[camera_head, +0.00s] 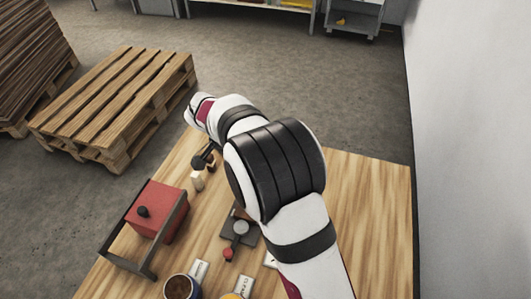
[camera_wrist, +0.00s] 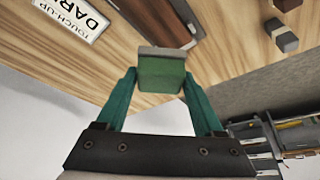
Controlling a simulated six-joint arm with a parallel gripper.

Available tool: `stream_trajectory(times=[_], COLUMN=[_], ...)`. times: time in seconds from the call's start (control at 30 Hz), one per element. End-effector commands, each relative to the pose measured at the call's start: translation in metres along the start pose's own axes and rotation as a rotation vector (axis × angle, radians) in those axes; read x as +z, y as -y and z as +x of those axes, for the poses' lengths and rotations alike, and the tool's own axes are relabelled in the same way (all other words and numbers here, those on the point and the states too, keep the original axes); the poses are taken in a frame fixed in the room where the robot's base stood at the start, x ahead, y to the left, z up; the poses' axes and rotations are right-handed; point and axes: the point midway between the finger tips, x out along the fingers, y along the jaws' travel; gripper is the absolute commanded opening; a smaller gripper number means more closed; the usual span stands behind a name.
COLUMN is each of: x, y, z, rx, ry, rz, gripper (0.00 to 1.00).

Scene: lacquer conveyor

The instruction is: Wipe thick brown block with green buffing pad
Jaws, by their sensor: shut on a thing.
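My gripper (camera_wrist: 158,92) shows in the wrist view, its teal fingers shut on the green buffing pad (camera_wrist: 160,74). The pad is a small green block with a grey face at its far end. In the head view my arm hides the gripper and pad.
A touch-up label (camera_wrist: 72,14) lies left of the block. Small blocks (camera_wrist: 283,38) stand right.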

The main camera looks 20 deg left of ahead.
Motion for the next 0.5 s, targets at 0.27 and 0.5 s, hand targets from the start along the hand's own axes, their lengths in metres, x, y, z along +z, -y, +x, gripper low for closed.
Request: stream_trajectory(times=[0.27, 0.5], x=[0.007, 0.015], y=[0.0, 0.0], z=[0.018, 0.038], rx=[0.001, 0.0], ry=[0.001, 0.001], rz=[-0.003, -0.003], gripper=[0.25, 0.25])
